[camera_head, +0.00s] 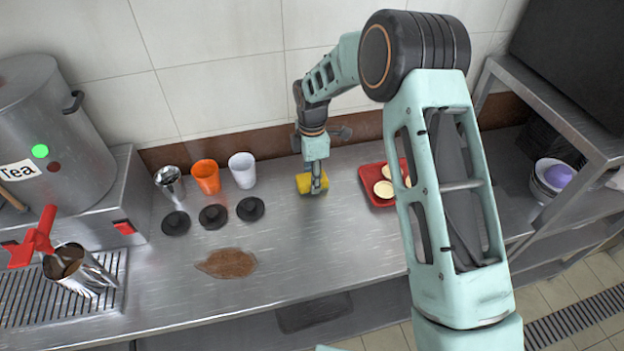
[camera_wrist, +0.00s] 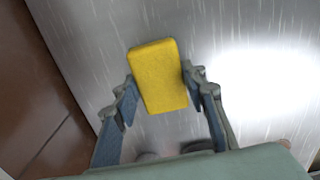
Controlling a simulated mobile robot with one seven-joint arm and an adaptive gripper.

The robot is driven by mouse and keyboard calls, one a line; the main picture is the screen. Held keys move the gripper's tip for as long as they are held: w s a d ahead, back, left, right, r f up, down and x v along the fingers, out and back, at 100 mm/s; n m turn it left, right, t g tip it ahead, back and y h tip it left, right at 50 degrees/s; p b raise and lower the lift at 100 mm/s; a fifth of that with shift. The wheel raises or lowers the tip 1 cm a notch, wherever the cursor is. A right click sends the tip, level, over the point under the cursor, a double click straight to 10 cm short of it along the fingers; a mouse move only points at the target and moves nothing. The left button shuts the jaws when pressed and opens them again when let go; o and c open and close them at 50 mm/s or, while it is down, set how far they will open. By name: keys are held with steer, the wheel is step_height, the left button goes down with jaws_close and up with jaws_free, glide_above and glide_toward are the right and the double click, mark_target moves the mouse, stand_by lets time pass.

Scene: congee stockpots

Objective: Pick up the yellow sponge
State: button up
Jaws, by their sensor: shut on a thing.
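The yellow sponge (camera_head: 304,183) is at the back of the steel counter, near the wall, in the head view. My gripper (camera_head: 316,187) points down at it and covers part of it. In the wrist view the sponge (camera_wrist: 158,76) is a yellow block between the two fingers (camera_wrist: 162,92) of my gripper, which are shut on its sides. Steel counter surface shows behind it. I cannot tell whether the sponge still touches the counter.
A red tray (camera_head: 370,187) with round pale items stands right of the sponge. Left are an orange cup (camera_head: 206,177), a white cup (camera_head: 242,170), a metal cup (camera_head: 169,183) and black lids (camera_head: 213,216). A brown spill (camera_head: 228,263) lies in front.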

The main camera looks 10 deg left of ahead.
step_height(320, 180, up, 2)
steer(key=shift+r, duration=0.25)
steer(key=s+a+r+b, duration=0.2)
steer(key=s+r, duration=0.7)
steer(key=s, duration=0.5)
steer(key=shift+a+r+b, duration=0.15)
steer(key=shift+r+b, duration=0.25)
steer(key=shift+b, duration=0.3)
steer(key=o, duration=0.4)
steer(key=c, duration=0.4)
